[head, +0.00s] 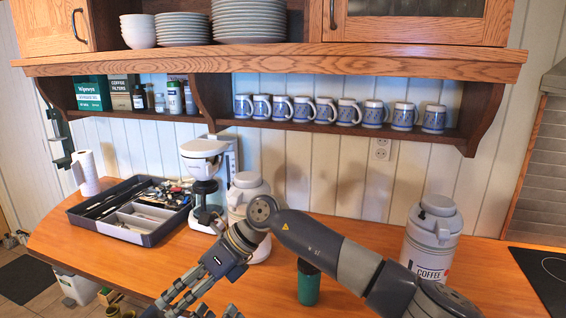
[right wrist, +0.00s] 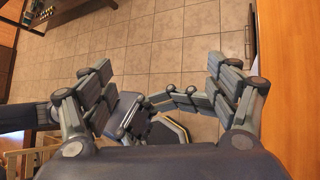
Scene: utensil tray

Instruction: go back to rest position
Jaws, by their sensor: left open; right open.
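A white coffee machine (head: 203,150) stands right of the tray, with a white canister (head: 248,186) beside it. A coffee canister (head: 431,237) and a green container (head: 308,285) stand near my arm. A paper roll (head: 86,173) is at left. Mugs (head: 325,110) line the shelf.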

